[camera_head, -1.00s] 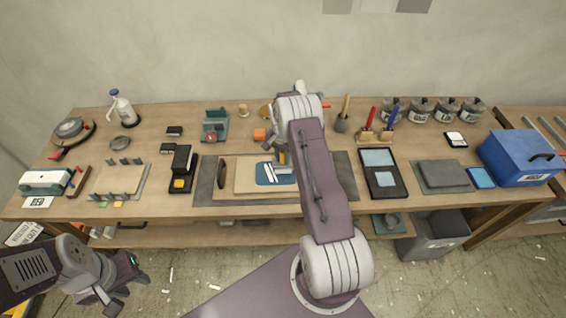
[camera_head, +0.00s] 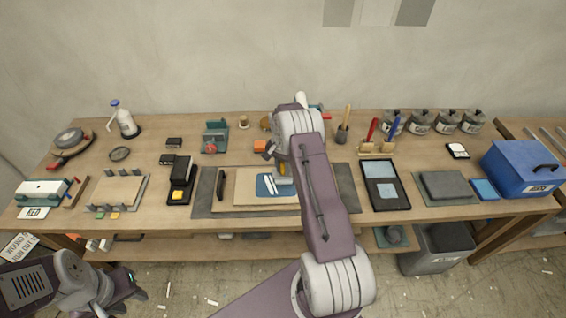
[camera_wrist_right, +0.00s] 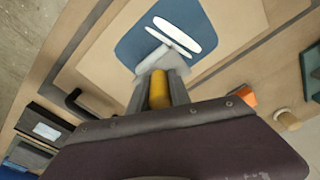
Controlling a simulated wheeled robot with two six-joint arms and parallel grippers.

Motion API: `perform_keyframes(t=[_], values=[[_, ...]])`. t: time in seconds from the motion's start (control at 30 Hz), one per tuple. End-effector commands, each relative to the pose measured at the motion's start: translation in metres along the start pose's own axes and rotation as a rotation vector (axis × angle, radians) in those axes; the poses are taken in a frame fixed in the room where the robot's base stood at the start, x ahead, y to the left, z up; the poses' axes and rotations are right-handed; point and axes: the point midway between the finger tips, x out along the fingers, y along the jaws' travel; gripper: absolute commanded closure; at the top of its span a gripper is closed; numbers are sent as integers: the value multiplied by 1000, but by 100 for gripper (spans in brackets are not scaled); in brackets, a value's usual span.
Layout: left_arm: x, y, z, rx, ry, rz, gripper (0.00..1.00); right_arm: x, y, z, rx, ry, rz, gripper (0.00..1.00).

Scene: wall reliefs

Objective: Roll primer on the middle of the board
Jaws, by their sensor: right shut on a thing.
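The pale wooden board (camera_head: 245,180) lies on a larger tan board over a dark grey mat. A blue patch (camera_head: 264,188) with white elongated marks covers its middle; it also shows in the wrist view (camera_wrist_right: 138,48). My right gripper (camera_head: 278,168) is over the board's right part.
A dark handle (camera_head: 221,187) stands left of the board. A black tray with blue panels (camera_head: 385,185) lies to the right, with a grey block (camera_head: 446,187) and a blue box (camera_head: 522,168) further right. An orange block (camera_head: 260,146) sits behind the board.

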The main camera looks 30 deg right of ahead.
Motion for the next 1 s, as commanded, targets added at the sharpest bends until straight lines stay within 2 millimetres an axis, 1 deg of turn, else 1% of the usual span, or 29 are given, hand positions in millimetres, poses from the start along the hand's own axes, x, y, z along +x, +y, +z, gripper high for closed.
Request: perform_keyframes(t=[0.1, 0.27, 0.6, 0.7, 0.87, 1.0], values=[[-3, 0, 0, 0, 0, 0, 64, -1, 3, 5, 1, -1, 0, 100], [-3, 0, 0, 0, 0, 0, 64, 0, 3, 7, 1, -1, 1, 100], [-17, 0, -2, 0, 0, 0, 64, -5, 17, 33, -1, -2, 2, 100], [-18, 0, -2, 0, 0, 0, 64, -5, 19, 38, 0, -1, 1, 100], [-17, 0, -2, 0, 0, 0, 64, -4, 20, 38, 0, 0, 0, 100], [-21, 0, -2, 0, 0, 0, 64, -6, 24, 48, -1, -1, 1, 100]])
